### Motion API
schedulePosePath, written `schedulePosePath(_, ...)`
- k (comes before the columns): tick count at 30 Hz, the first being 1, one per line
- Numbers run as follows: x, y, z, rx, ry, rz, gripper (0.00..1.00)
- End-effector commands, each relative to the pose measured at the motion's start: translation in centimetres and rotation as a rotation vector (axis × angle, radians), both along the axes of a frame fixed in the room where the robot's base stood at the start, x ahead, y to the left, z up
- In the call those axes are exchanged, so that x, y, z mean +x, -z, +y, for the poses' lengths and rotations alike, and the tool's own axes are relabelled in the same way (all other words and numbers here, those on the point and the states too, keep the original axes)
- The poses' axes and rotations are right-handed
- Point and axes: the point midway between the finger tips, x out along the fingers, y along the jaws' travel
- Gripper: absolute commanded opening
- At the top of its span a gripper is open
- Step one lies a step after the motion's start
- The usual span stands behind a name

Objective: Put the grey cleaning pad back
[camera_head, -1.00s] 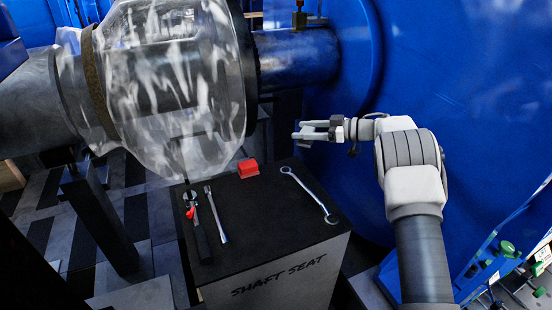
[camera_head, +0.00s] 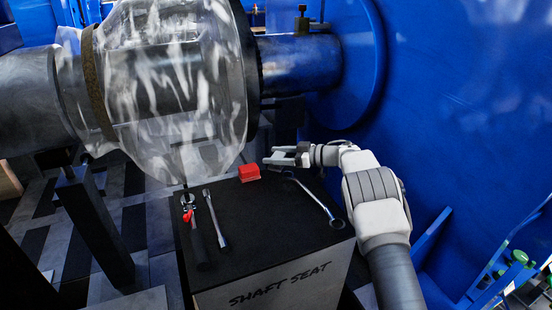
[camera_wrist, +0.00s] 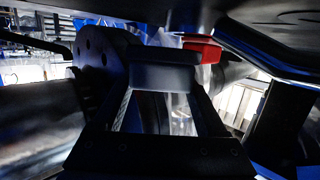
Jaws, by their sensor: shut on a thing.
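My gripper (camera_head: 284,155) is over the back right part of the black-topped bench, just right of the red block, and seems to be above the surface. In the wrist view my gripper (camera_wrist: 163,95) is shut on a dark grey block, the grey cleaning pad (camera_wrist: 163,76), held across the fingertips. In the head view the pad cannot be made out clearly between the fingers. The red block (camera_head: 249,172) sits at the back edge of the bench top (camera_head: 265,225); it also shows beyond the pad in the wrist view (camera_wrist: 203,49).
A ring spanner (camera_head: 315,200) lies on the right of the bench, partly below my gripper. A long wrench (camera_head: 215,219) and a red-marked tool (camera_head: 194,225) lie on the left. A large shaft with a clear wrapped cover (camera_head: 180,90) overhangs the back. The bench's middle is bare.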

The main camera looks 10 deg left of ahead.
Motion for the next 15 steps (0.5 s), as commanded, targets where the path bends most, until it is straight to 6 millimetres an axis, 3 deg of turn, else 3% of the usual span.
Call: schedulePosePath(15,0.0,1.0,0.0,0.000,0.000,0.002,0.10)
